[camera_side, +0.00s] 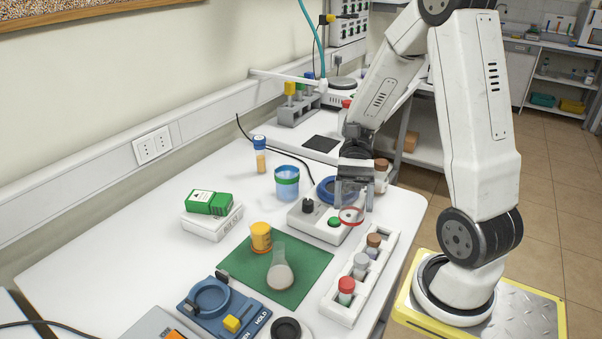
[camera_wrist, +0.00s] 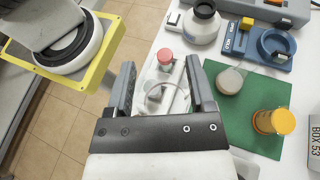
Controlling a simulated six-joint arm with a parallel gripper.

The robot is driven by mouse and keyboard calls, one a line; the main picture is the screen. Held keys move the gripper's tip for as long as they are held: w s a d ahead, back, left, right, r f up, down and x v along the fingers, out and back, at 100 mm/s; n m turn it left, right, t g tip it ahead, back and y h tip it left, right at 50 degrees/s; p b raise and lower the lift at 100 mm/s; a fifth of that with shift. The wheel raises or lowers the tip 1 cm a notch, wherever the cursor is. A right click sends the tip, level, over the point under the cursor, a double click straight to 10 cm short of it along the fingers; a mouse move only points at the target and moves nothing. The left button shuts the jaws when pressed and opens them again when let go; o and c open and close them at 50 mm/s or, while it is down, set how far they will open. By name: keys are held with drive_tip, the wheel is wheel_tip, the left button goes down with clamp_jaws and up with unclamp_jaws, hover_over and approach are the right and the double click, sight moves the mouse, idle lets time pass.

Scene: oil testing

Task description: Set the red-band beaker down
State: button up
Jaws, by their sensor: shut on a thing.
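My gripper (camera_side: 353,203) points down above the white device with the black knob and green button. Its jaws are shut on the red-band beaker (camera_side: 351,216), a clear glass vessel with a red ring, which appears upright. The beaker looks to be just over the device's front right part; I cannot tell whether its base touches anything. In the wrist view, my gripper (camera_wrist: 161,80) has a finger on each side of the beaker (camera_wrist: 160,92), whose clear wall is hard to make out. The blue ring (camera_side: 327,190) on the device is partly hidden behind my gripper.
A white rack (camera_side: 336,312) with several capped vials stands in front. A green mat (camera_side: 305,262) bears a flask (camera_side: 280,272) and a yellow-capped jar (camera_side: 261,238).

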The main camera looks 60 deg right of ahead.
drive_tip(key=s+d+r+n+g+h, duration=0.1)
drive_tip(key=s+d+n+g+h, duration=0.25)
drive_tip(key=d+n+h, duration=0.55)
drive_tip(key=s+d+r+n+g+h, duration=0.15)
drive_tip(key=d+n+g+h, duration=0.25)
drive_tip(key=d+n+h, duration=0.5)
drive_tip(key=w+d+r+n+t+h, duration=0.2)
drive_tip(key=d+r+n+t+h, duration=0.3)
drive_tip(key=d+n+h, duration=0.15)
wheel_tip(320, 180, down, 14)
drive_tip(key=shift+w+d+r+y, duration=0.15)
drive_tip(key=shift+d+y, duration=0.1)
drive_tip(key=shift+y, duration=0.2)
drive_tip(key=shift+f, duration=2.2)
drive_tip(key=shift+f, duration=0.15)
drive_tip(key=shift+f, duration=1.65)
drive_tip(key=shift+f, duration=0.1)
